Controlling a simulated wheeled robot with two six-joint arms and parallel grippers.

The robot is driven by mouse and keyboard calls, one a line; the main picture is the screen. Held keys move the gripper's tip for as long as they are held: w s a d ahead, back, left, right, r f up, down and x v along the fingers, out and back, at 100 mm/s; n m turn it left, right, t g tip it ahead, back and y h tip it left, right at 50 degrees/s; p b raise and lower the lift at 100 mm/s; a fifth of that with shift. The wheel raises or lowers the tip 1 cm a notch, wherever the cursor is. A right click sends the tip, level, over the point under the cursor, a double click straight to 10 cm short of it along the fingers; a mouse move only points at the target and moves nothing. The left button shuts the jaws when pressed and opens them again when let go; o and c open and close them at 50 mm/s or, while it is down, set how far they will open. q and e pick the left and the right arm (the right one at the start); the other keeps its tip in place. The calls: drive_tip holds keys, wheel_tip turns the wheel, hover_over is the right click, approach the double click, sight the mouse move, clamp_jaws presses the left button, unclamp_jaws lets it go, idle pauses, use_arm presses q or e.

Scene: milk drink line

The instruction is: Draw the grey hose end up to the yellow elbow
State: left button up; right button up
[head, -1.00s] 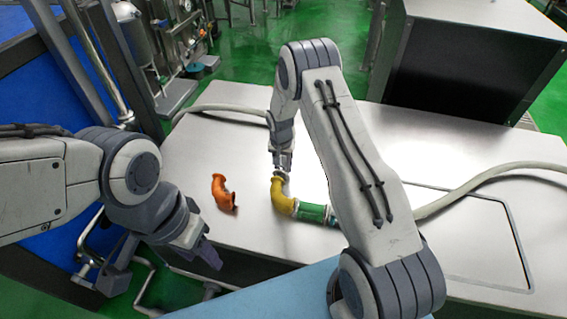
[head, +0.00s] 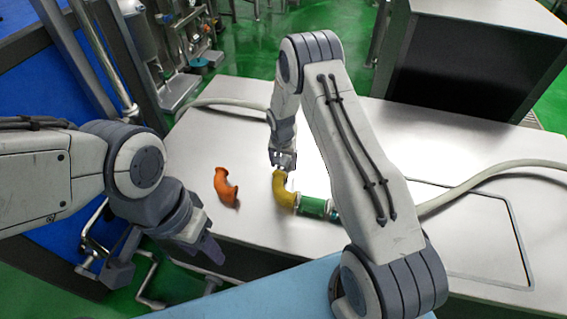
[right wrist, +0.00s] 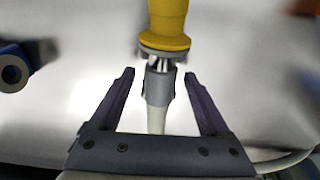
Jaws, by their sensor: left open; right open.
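In the head view the right gripper (head: 283,160) is just behind the elbow. My left gripper (head: 165,262) is open and empty, off the table's front left.
An orange elbow (head: 225,187) lies left of the yellow one. A pale hose (head: 225,104) runs along the table's back left, and another hose (head: 500,172) comes in from the right. A blue pipe end (right wrist: 15,70) shows in the wrist view. The table (head: 200,150) is otherwise mostly clear.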

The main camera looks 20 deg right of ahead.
sight(283, 164)
drive_tip(key=r, duration=0.7)
drive_tip(key=s+r+b, duration=0.1)
drive_tip(key=r, duration=0.2)
drive_tip(key=shift+a+r, duration=0.15)
drive_tip(key=shift+a, duration=0.2)
drive_tip(key=shift+a+r, duration=0.1)
drive_tip(key=s+a+r+n, duration=0.4)
drive_tip(key=s+a+r, duration=0.4)
drive_tip(key=a+r, duration=0.15)
drive_tip(key=s+a+r+n, duration=0.2)
drive_tip(key=s+n, duration=0.1)
drive_tip(key=s, duration=0.5)
drive_tip(key=s+a+r+n+y, duration=0.1)
drive_tip(key=s+r+n, duration=0.2)
drive_tip(key=s, duration=0.6)
drive_tip(key=s+a+r+n+g, duration=0.1)
drive_tip(key=s+n, duration=0.3)
drive_tip(key=s, duration=0.5)
drive_tip(key=shift+a+r+y, duration=0.4)
drive_tip(key=shift+a+r, duration=0.35)
drive_tip(key=shift+a, duration=0.1)
